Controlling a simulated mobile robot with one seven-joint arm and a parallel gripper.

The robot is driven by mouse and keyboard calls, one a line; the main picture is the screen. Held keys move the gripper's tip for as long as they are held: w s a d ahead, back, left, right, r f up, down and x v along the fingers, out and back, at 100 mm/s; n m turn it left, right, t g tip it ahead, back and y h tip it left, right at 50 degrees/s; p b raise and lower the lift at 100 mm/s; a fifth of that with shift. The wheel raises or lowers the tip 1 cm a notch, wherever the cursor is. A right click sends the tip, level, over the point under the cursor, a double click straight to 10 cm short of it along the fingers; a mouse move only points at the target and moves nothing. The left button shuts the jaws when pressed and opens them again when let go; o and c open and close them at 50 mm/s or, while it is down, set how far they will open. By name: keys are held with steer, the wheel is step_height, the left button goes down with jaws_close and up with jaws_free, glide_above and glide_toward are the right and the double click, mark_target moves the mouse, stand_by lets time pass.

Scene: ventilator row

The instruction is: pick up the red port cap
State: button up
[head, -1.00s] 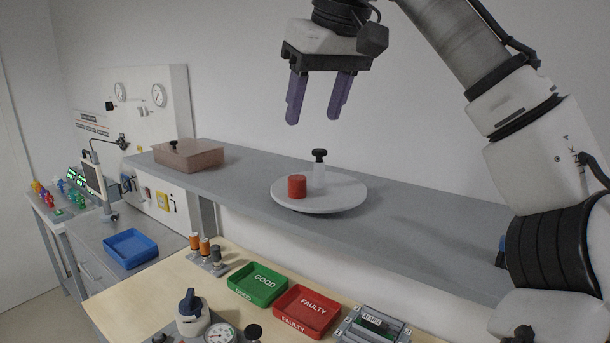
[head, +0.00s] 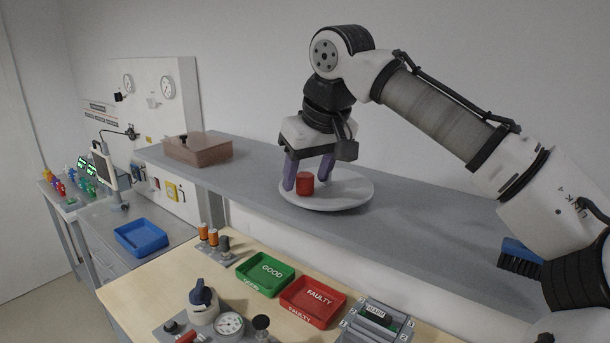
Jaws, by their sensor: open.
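The red port cap (head: 305,184) stands on the round white plate (head: 350,197) on the grey shelf. My gripper (head: 306,183) is open and pointing down, low over the plate. One purple finger is at the cap's left side and the other is at its right, partly behind it. I cannot tell whether either finger touches the cap. The white piece with the black knob that stood behind the cap is hidden by my gripper.
A brown translucent box (head: 198,149) stands on the shelf's left end. Below are a green GOOD tray (head: 265,288), a red FAULTY tray (head: 313,317) and a blue tray (head: 141,250). A blue brush (head: 520,257) lies near my arm.

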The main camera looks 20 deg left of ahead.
steer(key=shift+f, duration=0.15)
steer(key=c, duration=1)
steer(key=shift+c, duration=0.2)
